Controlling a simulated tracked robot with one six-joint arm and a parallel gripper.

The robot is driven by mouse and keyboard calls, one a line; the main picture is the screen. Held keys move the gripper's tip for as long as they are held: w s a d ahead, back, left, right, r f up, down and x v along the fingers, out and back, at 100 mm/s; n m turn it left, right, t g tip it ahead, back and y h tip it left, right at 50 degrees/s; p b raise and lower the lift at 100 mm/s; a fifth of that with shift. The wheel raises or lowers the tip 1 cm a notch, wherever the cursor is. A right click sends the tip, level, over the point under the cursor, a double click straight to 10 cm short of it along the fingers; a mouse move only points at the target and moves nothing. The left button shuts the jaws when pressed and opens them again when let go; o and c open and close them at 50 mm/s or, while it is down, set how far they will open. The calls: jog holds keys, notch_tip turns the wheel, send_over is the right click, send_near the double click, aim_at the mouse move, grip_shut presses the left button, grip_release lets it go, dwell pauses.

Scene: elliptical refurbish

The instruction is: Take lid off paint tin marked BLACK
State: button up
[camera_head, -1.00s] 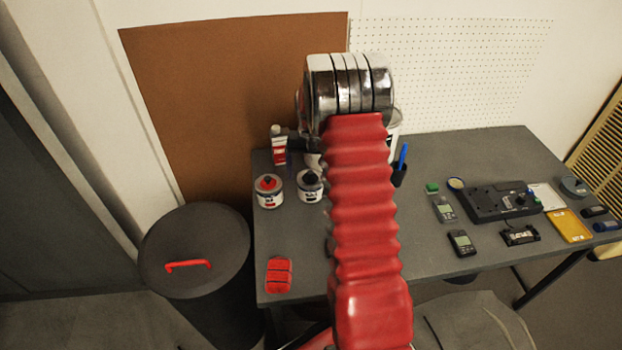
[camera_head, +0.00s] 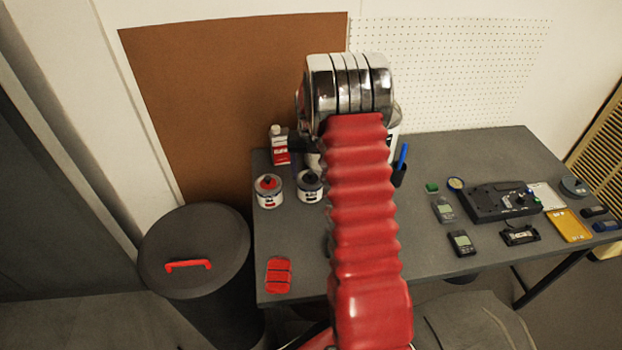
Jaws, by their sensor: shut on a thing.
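My arm, with red ribbed bellows and a shiny metal wrist, rises through the middle of the picture. My gripper's fingers do not clearly show: the arm hides that spot, so what is between them is hidden too. A small dark shape shows left of the wrist, and I cannot tell whether it is part of my gripper. A small white tin with a dark, knobbed top (camera_head: 309,187) stands upright on the table, just left of the bellows. A similar tin with a red top (camera_head: 269,191) stands to its left. No label reading BLACK is legible.
A red-and-white bottle (camera_head: 280,148) stands behind the tins, and a red block (camera_head: 278,274) lies near the table's front left. A lidded dark bin (camera_head: 210,236) stands left of the table (camera_head: 420,279). Handheld devices and a black panel (camera_head: 500,203) crowd the right side.

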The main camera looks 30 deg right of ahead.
aim_at(310, 172)
notch_tip(310, 172, up, 10)
dwell(0.8)
dwell(0.4)
jog(key=a+f+n, duration=0.1)
jog(key=a+n, duration=0.7)
jog(key=a, duration=2)
jog(key=shift+s, duration=0.45)
jog(key=shift+s+d, duration=0.1)
